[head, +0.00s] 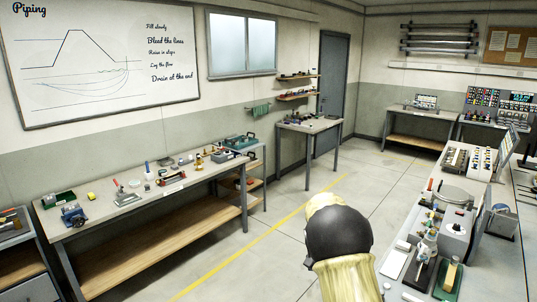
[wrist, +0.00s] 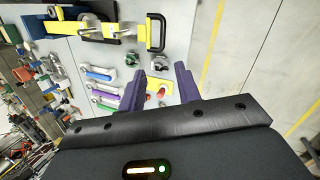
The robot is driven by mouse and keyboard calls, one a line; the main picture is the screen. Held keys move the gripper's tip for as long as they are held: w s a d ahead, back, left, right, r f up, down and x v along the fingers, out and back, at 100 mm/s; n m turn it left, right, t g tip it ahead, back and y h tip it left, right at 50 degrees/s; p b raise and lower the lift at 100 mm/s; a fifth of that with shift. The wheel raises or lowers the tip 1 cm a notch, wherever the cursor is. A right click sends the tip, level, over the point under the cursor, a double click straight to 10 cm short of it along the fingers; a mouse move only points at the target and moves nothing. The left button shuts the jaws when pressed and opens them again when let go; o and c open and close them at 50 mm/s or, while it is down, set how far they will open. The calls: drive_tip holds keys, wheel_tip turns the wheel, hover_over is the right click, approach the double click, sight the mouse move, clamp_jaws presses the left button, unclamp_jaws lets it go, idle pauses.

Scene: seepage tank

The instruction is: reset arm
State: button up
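My gripper (wrist: 160,84) shows in the wrist view as two purple fingers on a dark mount. The fingers stand apart, and nothing is clearly held between them. A small red-orange piece (wrist: 161,93) shows in the gap, seemingly beyond the fingers. In the head view my arm rises at the bottom, pale yellow with a dark rounded joint, and my gripper does not show there.
In the wrist view a grey surface carries small coloured-handled items (wrist: 102,86) and a black handle (wrist: 157,33). In the head view a cluttered workbench (head: 105,222) stands left and an equipment counter (head: 470,222) right. Open floor (head: 240,265) with a yellow line lies between.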

drive_tip(key=s+a+r+n+t+y+b, duration=0.1)
drive_tip(key=s+n+t, duration=0.1)
drive_tip(key=s, duration=0.9)
drive_tip(key=s+a+n+t+y, duration=0.1)
drive_tip(key=s+n+t, duration=0.2)
drive_tip(key=s, duration=0.8)
drive_tip(key=shift+a+r+t+b, duration=0.35)
drive_tip(key=shift+t+b, duration=0.05)
